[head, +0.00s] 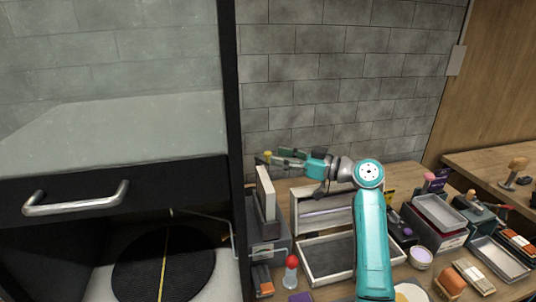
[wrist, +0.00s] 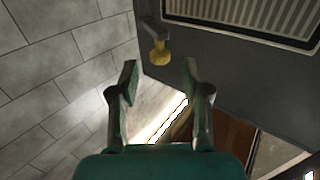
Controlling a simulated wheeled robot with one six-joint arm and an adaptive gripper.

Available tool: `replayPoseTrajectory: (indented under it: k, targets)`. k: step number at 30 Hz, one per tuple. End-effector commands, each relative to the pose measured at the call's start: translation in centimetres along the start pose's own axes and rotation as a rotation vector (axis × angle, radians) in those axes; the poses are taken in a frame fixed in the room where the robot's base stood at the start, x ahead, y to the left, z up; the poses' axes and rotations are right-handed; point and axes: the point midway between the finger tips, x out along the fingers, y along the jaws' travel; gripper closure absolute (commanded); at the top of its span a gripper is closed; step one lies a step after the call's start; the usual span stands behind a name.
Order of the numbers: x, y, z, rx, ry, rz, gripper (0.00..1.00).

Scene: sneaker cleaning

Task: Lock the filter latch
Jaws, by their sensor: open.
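The filter latch (wrist: 158,48) is a small grey arm with a yellow knob at its end, on the dark grey housing (wrist: 230,75) in the wrist view. The arm points toward my gripper. A ribbed, pale filter (wrist: 245,14) sits in a dark frame beside it. My gripper (wrist: 160,70) is open and empty, its fingertips on either side of the line to the knob and slightly short of it. In the head view, my gripper (head: 268,160) is above the grey filter box (head: 267,247), and the yellow knob (head: 267,154) shows by its tips. Whether the fingers touch the latch is unclear.
A brick wall (head: 340,80) stands close behind my gripper. A dark cabinet with a glass panel and a metal handle (head: 78,198) is at left. A shallow tray (head: 312,280), a red-topped bottle (head: 291,268) and a grey bin (head: 440,212) crowd the bench.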

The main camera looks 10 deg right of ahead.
Motion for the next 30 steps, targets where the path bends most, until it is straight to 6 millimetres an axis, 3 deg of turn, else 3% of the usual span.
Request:
replayPoseTrajectory:
  k: [3,9,20,21,27,30]
  targets:
    - [2.0,-0.1,0.0,0.000,0.000,-0.001,0.53]
    - [4.0,0.0,0.0,0.001,0.000,0.000,0.53]
    - [4.5,0.0,0.0,0.000,-0.001,0.002,0.53]
    - [4.5,0.0,0.0,0.000,-0.001,0.002,0.55]
    - [4.5,0.0,0.0,0.000,0.000,0.001,1.00]
    - [4.5,0.0,0.0,0.000,0.000,0.001,1.00]
